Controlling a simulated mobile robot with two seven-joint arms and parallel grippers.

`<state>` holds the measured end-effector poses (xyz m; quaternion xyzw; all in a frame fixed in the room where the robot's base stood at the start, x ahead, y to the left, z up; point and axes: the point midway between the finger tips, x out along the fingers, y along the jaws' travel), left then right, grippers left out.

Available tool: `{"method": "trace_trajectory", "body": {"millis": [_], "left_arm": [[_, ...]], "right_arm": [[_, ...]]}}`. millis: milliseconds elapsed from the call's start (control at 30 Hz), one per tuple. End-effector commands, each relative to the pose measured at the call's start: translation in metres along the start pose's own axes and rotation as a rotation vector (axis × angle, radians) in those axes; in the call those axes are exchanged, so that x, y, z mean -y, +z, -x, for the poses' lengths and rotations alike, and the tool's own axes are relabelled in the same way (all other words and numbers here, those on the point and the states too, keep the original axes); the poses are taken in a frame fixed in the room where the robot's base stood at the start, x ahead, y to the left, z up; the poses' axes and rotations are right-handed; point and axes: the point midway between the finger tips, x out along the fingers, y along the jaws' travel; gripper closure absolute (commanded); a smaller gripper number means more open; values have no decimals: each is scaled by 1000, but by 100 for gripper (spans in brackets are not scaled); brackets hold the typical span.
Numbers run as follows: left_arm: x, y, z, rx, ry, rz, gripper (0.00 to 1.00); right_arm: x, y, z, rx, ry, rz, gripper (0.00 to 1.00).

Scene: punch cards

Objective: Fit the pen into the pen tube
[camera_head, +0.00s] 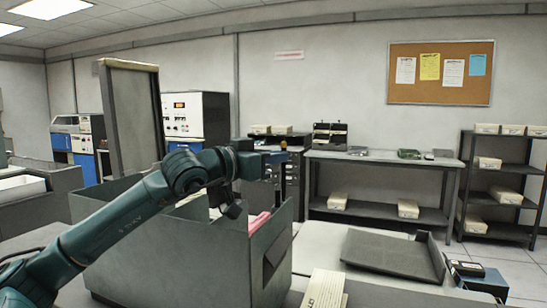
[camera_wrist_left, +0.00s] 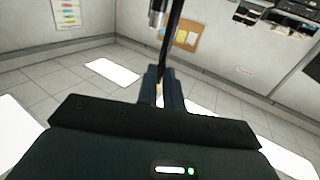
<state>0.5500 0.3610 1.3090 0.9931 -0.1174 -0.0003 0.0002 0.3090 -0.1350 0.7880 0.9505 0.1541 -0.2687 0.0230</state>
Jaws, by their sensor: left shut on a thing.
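My left gripper (camera_head: 276,158) is raised above the grey open box, its dark blue fingers pointing right. In the left wrist view the fingers of my left gripper (camera_wrist_left: 161,90) are close together around a thin dark rod (camera_wrist_left: 171,40), which looks like the pen. My right gripper is not in view.
The grey box (camera_head: 215,262) with pink cards (camera_head: 259,222) stands below my arm. A dark tray (camera_head: 395,254) lies right of it, and a stack of cream cards (camera_head: 325,289) in front. A workbench (camera_head: 385,159) and shelves (camera_head: 507,170) stand behind.

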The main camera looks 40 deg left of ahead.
Motion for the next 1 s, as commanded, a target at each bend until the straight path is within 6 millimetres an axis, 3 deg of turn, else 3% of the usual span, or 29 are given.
{"method": "trace_trajectory", "body": {"millis": [500, 933, 1000], "left_arm": [[0, 28, 0, 0, 0, 0, 100], [0, 30, 0, 0, 0, -1, 100], [0, 30, 0, 0, 0, 0, 88]], "right_arm": [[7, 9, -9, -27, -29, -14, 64], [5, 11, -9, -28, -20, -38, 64], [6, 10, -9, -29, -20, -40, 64]]}}
